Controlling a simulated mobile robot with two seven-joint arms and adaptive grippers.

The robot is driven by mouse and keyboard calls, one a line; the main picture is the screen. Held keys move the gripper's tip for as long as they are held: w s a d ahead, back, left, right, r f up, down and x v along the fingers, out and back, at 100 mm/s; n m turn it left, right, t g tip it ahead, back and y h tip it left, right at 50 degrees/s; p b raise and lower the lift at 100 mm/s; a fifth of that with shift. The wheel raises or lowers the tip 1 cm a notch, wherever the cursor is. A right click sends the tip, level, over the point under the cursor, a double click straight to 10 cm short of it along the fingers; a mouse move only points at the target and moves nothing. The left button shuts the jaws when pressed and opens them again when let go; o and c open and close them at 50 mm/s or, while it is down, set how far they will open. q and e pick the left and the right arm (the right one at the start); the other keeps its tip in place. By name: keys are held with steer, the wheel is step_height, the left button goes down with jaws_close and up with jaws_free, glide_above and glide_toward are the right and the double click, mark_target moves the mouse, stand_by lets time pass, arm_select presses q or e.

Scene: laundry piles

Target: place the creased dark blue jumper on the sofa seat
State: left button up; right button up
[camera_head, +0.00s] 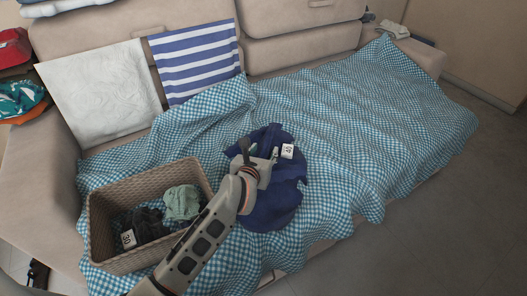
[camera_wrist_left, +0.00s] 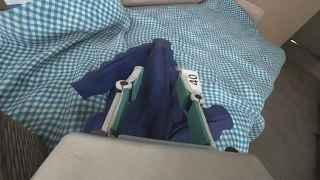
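The creased dark blue jumper (camera_head: 274,208) lies spread and rumpled on the blue checked blanket that covers the sofa seat (camera_head: 340,130). A white tag (camera_head: 288,151) marked 40 shows at its upper right. My left gripper (camera_head: 262,158) is over the jumper's upper part, and my arm hides some of it. In the left wrist view my left gripper (camera_wrist_left: 160,92) has its two fingers well apart, with dark blue cloth (camera_wrist_left: 153,105) visible between and beyond them. I cannot tell whether the fingertips touch the cloth. My right gripper is not in view.
A wicker basket (camera_head: 98,225) holding green and dark clothes stands left of the jumper. Folded clothes (camera_head: 20,98) are at the far left. The blanket right of the jumper is clear.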

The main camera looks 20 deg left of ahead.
arm_select(q)
steer(key=shift+s+r, duration=0.1)
steer(key=shift+r, duration=0.2)
steer(key=p+v, duration=0.1)
steer(key=v, duration=0.3)
steer(key=shift+r+p, duration=0.25)
steer(key=shift+p, duration=0.05)
steer(key=p+v, duration=0.1)
steer(key=v, duration=0.5)
steer(key=shift+s+f, duration=0.1)
steer(key=shift+s+d, duration=0.1)
steer(key=shift+s, duration=0.65)
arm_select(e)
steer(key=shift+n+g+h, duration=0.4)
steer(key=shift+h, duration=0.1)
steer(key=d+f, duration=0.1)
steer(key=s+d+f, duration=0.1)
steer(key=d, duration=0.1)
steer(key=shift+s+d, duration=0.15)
arm_select(q)
steer(key=shift+p, duration=0.3)
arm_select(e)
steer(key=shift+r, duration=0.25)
